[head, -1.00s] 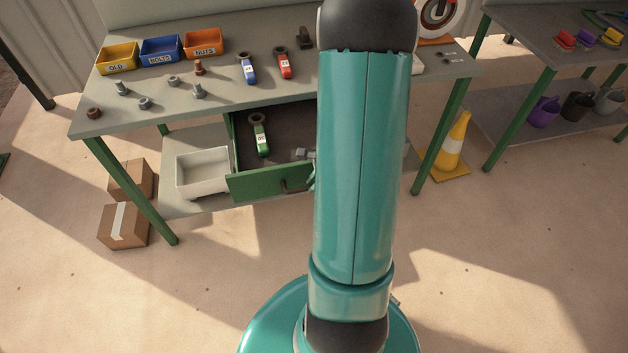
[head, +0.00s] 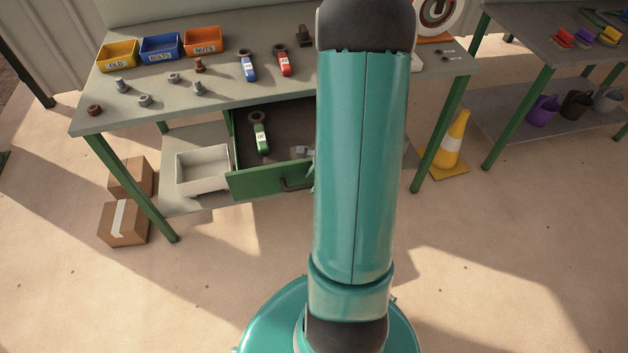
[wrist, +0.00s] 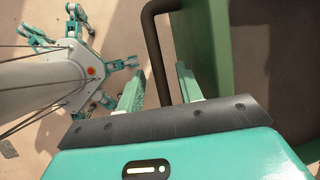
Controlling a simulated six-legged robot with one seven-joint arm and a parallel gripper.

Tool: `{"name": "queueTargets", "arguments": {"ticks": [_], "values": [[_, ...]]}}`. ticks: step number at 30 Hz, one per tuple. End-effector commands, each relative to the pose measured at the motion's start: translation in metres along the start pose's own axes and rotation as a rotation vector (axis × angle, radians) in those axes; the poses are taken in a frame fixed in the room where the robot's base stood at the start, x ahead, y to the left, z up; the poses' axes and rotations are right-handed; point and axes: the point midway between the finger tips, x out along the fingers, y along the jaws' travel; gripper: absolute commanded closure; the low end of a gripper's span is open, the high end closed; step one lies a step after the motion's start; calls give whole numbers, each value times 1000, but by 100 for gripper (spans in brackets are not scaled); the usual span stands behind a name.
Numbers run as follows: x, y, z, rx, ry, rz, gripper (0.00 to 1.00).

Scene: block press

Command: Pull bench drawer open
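The bench drawer (head: 262,181) has a green front and stands pulled out from under the workbench (head: 215,105). A green wrench (head: 260,136) and some small grey pieces (head: 301,151) lie inside it. Its dark handle (head: 292,186) shows at the front, partly hidden by my arm. In the wrist view, the dark handle bar (wrist: 157,65) runs between the two teal fingers of my gripper (wrist: 158,90), beside the green drawer front (wrist: 210,50). The fingers stand apart, with a narrow gap on each side of the bar. In the head view my arm hides most of my gripper.
A white bin (head: 203,172) stands on the lower shelf left of the drawer. Cardboard boxes (head: 123,222) sit at the bench's left leg. A yellow cone (head: 452,145) stands by the right leg. The floor in front is clear.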

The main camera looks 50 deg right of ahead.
Motion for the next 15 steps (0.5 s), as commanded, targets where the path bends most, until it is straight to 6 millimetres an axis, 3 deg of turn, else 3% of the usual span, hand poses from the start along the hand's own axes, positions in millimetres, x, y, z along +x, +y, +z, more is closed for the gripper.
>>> {"name": "queueTargets", "arguments": {"ticks": [8, 15], "values": [[-10, 1, 0, -1, 0, -2, 64], [-55, 0, 1, -3, 2, -4, 64]]}}
